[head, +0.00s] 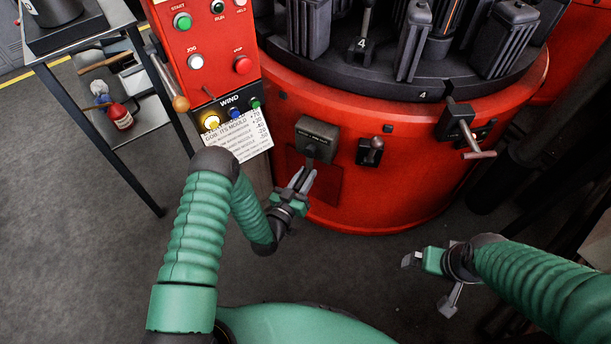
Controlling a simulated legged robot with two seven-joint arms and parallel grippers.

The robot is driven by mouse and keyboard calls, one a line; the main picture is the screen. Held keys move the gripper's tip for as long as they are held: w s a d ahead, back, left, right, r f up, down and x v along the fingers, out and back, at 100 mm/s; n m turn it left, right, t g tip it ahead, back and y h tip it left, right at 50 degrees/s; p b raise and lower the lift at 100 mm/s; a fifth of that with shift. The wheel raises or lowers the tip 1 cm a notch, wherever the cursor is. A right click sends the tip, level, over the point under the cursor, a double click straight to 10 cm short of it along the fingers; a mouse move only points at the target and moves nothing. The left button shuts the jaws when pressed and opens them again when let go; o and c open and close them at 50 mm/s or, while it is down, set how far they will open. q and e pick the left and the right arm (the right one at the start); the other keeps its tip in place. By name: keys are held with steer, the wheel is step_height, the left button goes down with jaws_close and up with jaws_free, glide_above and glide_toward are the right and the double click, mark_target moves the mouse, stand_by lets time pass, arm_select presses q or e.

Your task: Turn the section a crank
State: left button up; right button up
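Two cranks show in the head view, and I see no label saying which is section a. My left gripper (302,180) is in front of the drum, just below a dark labelled box with a short lever (316,140). Its fingers look slightly apart with nothing visible between them; contact with the lever is unclear. My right gripper (429,279) is low at the right, open and empty, apart from the drum.
The red control panel (210,60) has several buttons and a paper list (240,137). A small black lever (370,151) sits between the box and right crank. Dark moulds (505,40) stand on the drum. A metal trolley (95,85) is at left. Grey floor is clear.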

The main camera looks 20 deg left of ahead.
arm_select(q)
jaws_close()
stand_by(1.0)
